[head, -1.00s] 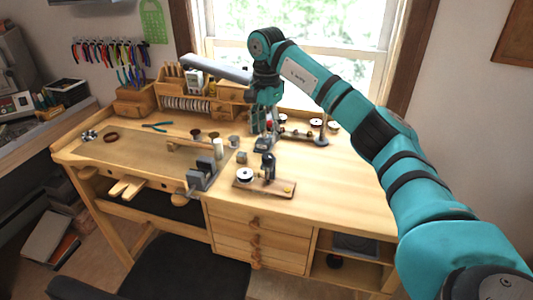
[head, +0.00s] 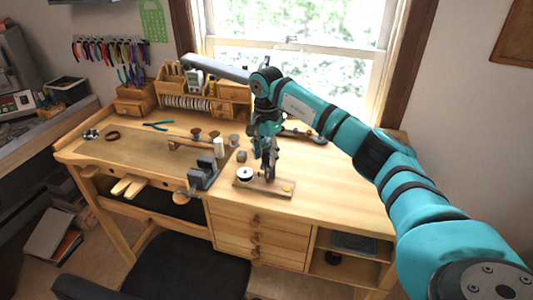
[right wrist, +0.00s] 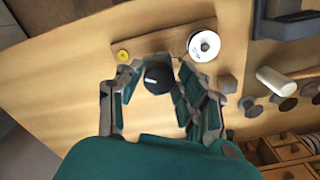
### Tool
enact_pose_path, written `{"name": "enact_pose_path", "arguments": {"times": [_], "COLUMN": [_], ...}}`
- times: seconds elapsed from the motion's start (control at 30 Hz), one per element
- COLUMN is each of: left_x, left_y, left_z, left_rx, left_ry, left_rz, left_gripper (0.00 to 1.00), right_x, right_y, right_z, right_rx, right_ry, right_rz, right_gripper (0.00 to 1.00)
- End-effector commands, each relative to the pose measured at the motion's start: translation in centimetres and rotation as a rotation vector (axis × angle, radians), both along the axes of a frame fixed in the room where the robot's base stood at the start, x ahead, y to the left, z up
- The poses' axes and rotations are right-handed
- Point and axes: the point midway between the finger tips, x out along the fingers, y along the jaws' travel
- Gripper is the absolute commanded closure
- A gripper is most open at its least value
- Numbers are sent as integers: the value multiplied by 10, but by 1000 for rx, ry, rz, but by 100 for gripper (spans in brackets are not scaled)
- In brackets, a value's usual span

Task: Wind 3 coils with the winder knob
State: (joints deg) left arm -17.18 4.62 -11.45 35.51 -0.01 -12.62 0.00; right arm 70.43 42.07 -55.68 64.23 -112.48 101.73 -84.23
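The winder is a small wooden board (head: 255,186) on the workbench, with a white spool (head: 245,174) at its left end and a yellow piece (head: 287,188) at its right. My right gripper (head: 268,170) is over the winder and hides much of its upright. In the right wrist view the black round winder knob (right wrist: 158,77), with a white mark, lies between the fingertips of the right gripper (right wrist: 160,70). The fingers are open, with small gaps beside the knob. The spool (right wrist: 204,46) and board (right wrist: 170,42) show beyond it. My left gripper is not in view.
A grey vise (head: 205,173) and a white cylinder (head: 219,148) stand left of the winder. A small grey block (head: 241,156) is close behind it. A wooden organizer (head: 230,103) stands at the back. The bench right of the winder is clear.

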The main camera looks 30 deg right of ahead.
Motion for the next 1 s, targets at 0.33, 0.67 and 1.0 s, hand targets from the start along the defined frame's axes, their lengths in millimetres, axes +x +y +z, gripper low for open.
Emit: {"name": "enact_pose_path", "arguments": {"times": [0.33,0.67,1.0], "left_x": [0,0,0], "left_y": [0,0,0], "left_z": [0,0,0], "left_rx": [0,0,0], "left_ry": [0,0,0], "left_rz": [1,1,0], "left_gripper": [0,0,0], "right_x": [0,1,2], "right_y": [0,0,-1], "right_z": [0,0,1], "right_rx": [0,-1,-1], "right_ry": [0,0,-1], "right_rz": [-1,-83,-357], "right_gripper": [100,100,100]}}
